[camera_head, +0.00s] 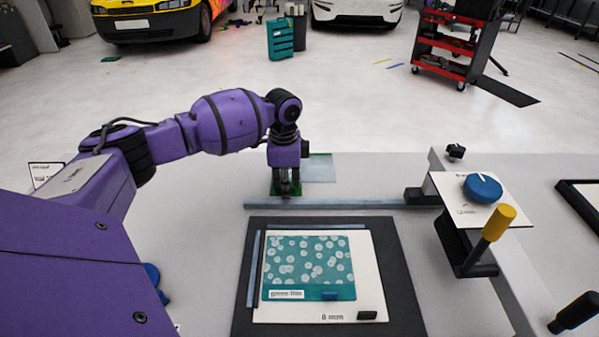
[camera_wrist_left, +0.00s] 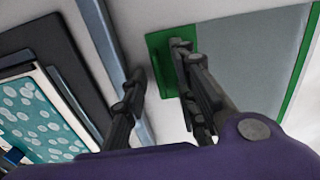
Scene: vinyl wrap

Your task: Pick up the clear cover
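The clear cover (camera_head: 320,170) lies on the grey table behind the dark mat, a see-through pane with green edging. In the left wrist view the pane (camera_wrist_left: 252,62) shows at the upper right, with a green tab (camera_wrist_left: 158,60) on its near side. My left gripper (camera_head: 286,190) points down at the cover's left end, over the green tab. In the left wrist view its fingers (camera_wrist_left: 160,75) are spread apart, one over the tab and one beside it. I cannot tell whether they touch it.
A dark mat (camera_head: 412,300) holds a white board with teal bubble-patterned film (camera_head: 308,262). A grey bar (camera_head: 350,204) lies between mat and cover. Bare table lies right of the cover.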

